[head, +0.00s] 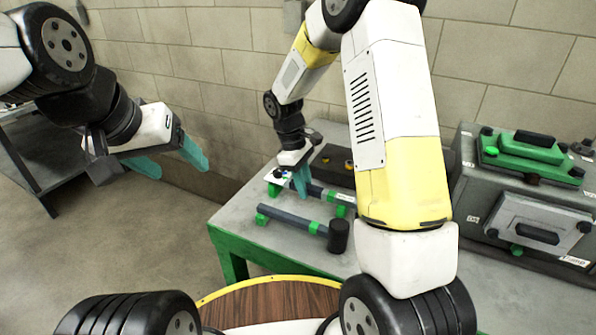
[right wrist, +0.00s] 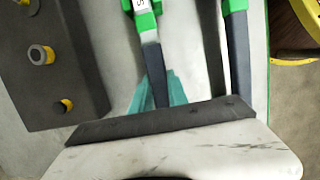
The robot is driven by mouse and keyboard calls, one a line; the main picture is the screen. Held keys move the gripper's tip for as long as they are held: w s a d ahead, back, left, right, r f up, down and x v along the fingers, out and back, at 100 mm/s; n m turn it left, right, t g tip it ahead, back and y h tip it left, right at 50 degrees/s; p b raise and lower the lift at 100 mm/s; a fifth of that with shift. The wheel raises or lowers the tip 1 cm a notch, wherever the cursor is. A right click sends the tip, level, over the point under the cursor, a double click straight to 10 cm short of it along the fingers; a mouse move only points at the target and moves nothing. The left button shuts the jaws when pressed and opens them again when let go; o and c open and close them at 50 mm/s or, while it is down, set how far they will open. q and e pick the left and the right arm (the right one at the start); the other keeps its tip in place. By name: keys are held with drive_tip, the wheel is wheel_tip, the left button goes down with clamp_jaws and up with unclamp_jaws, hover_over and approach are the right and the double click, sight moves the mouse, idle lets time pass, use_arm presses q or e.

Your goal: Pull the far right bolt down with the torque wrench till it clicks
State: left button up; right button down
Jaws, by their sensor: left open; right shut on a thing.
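My right gripper (head: 301,182) is shut on the dark handle of the torque wrench (head: 326,193), which lies on green rests on the bench. In the right wrist view the teal fingers (right wrist: 158,90) sit on both sides of the wrench's handle (right wrist: 152,62), below its green collar and white label. The wrench's far end is hidden behind my right arm. My left gripper (head: 178,162) is open and empty, left of the bench and above the floor. The engine block (head: 480,190) with a green bolted cover (head: 530,150) is at right; I cannot tell which bolt is meant.
A mallet (head: 290,217) lies in front of the wrench on the grey bench (head: 237,222). A dark block (right wrist: 50,75) with yellow-ringed sockets is beside the wrench. A wall closes the back.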

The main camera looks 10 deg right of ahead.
drive_tip(key=shift+f, duration=0.5)
drive_tip(key=c, duration=1.2)
unclamp_jaws()
drive_tip(key=v, duration=0.7)
drive_tip(key=shift+r, duration=0.35)
